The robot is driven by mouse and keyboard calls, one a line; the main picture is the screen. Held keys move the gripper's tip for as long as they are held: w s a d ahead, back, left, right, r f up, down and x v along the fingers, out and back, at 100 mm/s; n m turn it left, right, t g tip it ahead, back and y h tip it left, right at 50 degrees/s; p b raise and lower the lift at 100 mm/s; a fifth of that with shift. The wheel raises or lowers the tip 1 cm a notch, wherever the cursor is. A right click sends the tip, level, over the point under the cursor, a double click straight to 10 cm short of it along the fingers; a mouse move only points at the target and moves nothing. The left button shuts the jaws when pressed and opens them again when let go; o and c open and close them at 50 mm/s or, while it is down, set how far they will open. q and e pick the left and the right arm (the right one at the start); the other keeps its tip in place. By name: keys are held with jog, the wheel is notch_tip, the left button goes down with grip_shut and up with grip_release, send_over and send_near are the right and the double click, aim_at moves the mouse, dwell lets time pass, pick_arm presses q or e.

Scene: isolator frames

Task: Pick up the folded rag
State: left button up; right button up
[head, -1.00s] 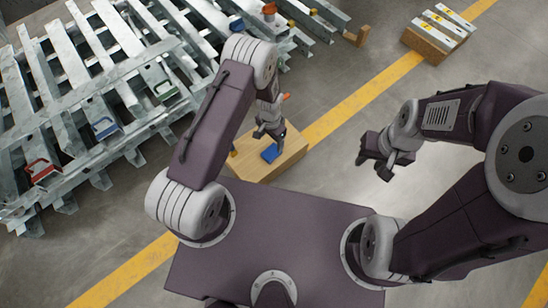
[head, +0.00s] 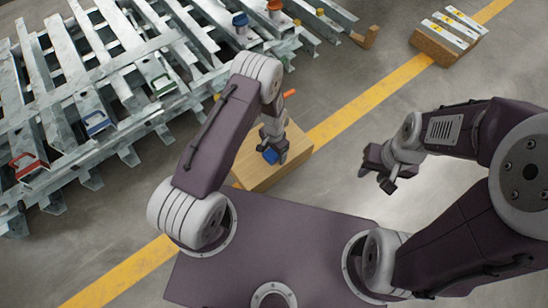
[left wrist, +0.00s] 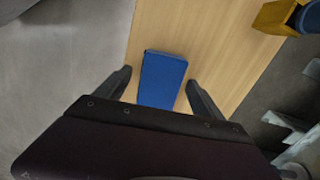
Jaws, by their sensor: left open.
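The folded rag (left wrist: 162,80) is a flat blue rectangle on a light wooden box top (left wrist: 200,30). In the head view the rag (head: 270,155) is partly hidden by my left gripper (head: 274,150). In the left wrist view the two fingers of my left gripper (left wrist: 157,90) are apart, one on each side of the rag's near part, with a gap on both sides. Nothing is held between them. Whether the fingertips touch the wood cannot be told. My right gripper (head: 376,172) hangs over the floor to the right of the box, apart from the rag, with its fingers seemingly spread and nothing seen in it.
A yellow and blue object (left wrist: 285,16) stands at the box's edge in the left wrist view. Galvanized steel frames (head: 80,90) with coloured handles fill the upper left. Another wooden block with metal pieces (head: 442,45) is at the upper right. Open floor lies to the right.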

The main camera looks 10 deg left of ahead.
pick_arm(q)
jog(key=c, duration=1.4)
jog(key=shift+c, duration=0.2)
jog(key=shift+r+p, duration=0.3)
jog(key=shift+p, duration=0.2)
notch_tip(320, 180, up, 5)
jog(key=p, duration=0.4)
jog(key=shift+d+f, duration=0.1)
jog(key=shift+f, duration=0.05)
jog(key=s+d+r+p, duration=0.2)
jog(key=d+r+p, duration=0.3)
jog(key=d, duration=0.6)
jog(key=shift+d+r, duration=0.15)
jog(key=shift+r, duration=0.15)
